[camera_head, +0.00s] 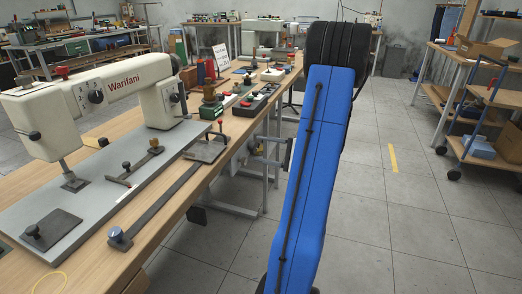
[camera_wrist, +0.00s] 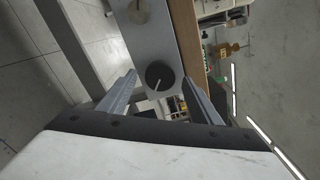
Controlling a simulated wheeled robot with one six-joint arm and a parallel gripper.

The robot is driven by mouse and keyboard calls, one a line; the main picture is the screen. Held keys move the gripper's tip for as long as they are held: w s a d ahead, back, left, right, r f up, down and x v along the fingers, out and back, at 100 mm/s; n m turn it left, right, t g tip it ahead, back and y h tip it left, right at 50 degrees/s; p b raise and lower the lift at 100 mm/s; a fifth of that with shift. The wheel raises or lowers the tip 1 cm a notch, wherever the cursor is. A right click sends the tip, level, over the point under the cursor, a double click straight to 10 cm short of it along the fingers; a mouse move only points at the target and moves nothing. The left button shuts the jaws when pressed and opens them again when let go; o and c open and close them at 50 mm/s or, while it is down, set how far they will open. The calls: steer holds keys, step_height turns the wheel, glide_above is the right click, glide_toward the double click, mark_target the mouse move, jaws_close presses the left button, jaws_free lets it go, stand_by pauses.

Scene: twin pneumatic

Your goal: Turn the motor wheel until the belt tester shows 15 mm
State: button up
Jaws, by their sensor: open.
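My gripper (camera_wrist: 159,80) is open in the wrist view, its two grey fingers apart. A round black knob (camera_wrist: 159,74) with a light pointer line shows between the fingertips, on the end of a grey panel (camera_wrist: 153,42). I cannot tell how far ahead of the fingertips it is, or whether it is the motor wheel. A lighter round knob or disc (camera_wrist: 138,11) sits on the same panel at the top edge. I cannot make out the belt tester or its reading in either view. In the head view my blue arm hides the gripper.
In the head view a wooden workbench (camera_head: 168,222) on the left carries a cream Warifani sewing machine (camera_head: 119,82) and several small devices. A shelf rack (camera_head: 458,93) with a cardboard box (camera_head: 485,47) stands at the right.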

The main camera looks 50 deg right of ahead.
steer(key=v, duration=1.6)
steer(key=shift+s, duration=0.25)
